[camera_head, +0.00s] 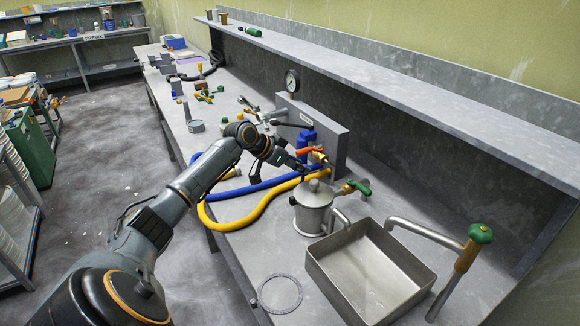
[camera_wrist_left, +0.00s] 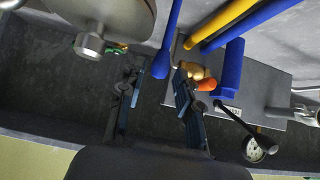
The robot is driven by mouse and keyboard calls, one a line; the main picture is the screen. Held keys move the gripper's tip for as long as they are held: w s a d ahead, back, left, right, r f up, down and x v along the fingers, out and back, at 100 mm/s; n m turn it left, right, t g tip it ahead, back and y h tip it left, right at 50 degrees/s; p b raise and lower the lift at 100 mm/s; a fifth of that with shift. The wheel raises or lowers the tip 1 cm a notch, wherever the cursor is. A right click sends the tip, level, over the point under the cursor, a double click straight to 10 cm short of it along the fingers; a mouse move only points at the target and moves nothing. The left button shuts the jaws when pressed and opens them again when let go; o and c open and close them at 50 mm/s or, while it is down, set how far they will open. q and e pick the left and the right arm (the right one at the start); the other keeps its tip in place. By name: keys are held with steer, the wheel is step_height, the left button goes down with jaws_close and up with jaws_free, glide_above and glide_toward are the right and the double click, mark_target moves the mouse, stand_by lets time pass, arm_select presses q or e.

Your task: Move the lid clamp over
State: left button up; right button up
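A metal pail (camera_head: 313,215) with a domed lid and knob stands on the bench; part of its lid and a round metal knob (camera_wrist_left: 90,43) show at the upper left of the left wrist view. A blue rod-like handle (camera_wrist_left: 164,48), perhaps the lid clamp's lever, reaches down between the fingertips of my left gripper (camera_wrist_left: 155,85). The fingers are apart, and I see no contact with the handle. In the head view my left gripper (camera_head: 285,160) is just left of and behind the pail, its fingers partly hidden. My right gripper is not in view.
A metal basin (camera_head: 370,270) is right of the pail, and a flat ring (camera_head: 280,293) lies in front. An orange-handled valve (camera_head: 310,151) and a grey box with a gauge (camera_head: 291,80) stand behind. Yellow (camera_head: 240,222) and blue hoses cross the bench.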

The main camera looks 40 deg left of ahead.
arm_select(q)
steer(key=shift+w+d+f, duration=0.15)
steer(key=shift+w+f, duration=0.3)
steer(key=shift+f, duration=0.05)
steer(key=shift+w+b, duration=0.15)
steer(key=shift+b, duration=0.15)
steer(key=shift+c, duration=0.4)
steer(key=c, duration=0.6)
steer(key=shift+o, duration=0.2)
steer(key=shift+s+a+p, duration=0.25)
steer(key=shift+s, duration=0.45)
steer(key=shift+s+a+p, duration=0.2)
steer(key=shift+s, duration=0.6)
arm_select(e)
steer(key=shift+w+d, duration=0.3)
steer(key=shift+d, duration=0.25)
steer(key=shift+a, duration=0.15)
arm_select(q)
steer(key=shift+s+a+f, duration=0.15)
steer(key=shift+s+a, duration=0.05)
steer(key=shift+s, duration=0.55)
steer(key=shift+s+a+f, duration=0.15)
steer(key=shift+s+a, duration=0.05)
steer(key=shift+s, duration=0.55)
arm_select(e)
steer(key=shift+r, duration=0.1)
